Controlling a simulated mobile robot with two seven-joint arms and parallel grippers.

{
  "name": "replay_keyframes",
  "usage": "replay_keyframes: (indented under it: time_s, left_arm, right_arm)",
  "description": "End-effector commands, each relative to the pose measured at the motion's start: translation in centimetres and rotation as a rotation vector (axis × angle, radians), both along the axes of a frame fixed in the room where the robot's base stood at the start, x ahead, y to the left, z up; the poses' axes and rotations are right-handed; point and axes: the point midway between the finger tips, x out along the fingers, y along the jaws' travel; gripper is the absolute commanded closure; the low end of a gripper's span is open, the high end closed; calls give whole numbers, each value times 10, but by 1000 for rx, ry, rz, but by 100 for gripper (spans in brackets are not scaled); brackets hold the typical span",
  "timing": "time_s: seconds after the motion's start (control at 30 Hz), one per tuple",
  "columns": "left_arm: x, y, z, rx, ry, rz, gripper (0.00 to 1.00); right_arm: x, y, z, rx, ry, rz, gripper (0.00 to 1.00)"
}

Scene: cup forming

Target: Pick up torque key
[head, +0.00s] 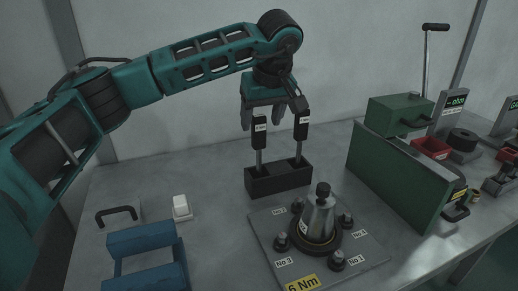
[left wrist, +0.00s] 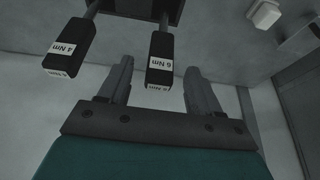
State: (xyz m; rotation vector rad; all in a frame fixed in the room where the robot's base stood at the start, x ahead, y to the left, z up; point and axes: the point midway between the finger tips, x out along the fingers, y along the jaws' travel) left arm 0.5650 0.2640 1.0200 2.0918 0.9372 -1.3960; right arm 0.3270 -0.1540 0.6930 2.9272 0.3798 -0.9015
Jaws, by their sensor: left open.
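Two torque keys with black handles stand upright in a black holder (head: 278,180). In the left wrist view their labels read 6 Nm, on the key (left wrist: 160,57) at the right, and 4 Nm, on the key (left wrist: 70,48) at the left. In the head view the 6 Nm key (head: 260,136) appears to be the left one and the 4 Nm key (head: 301,126) the right one. My left gripper (head: 263,118) is open above the holder. Its fingers lie either side of the 6 Nm handle in the left wrist view, with gaps visible. My right gripper is not in view.
A metal plate (head: 355,262) with a cone-shaped fixture (head: 318,217), several bolts and a 6 Nm sign stands in front of the holder. A green press (head: 400,178) is at the right.

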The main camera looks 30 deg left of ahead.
Motion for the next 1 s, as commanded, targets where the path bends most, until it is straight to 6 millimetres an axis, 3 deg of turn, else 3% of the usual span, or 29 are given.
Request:
replay_keyframes:
  time_s: [0.4,0.63,1.0]
  left_arm:
    - [14,17,-45,-1,3,1,36]
    - [15,18,-46,-1,1,0,36]
    - [15,18,-46,-1,1,0,71]
  right_arm:
    - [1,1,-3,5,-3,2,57]
    - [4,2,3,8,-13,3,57]
    - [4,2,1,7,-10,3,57]
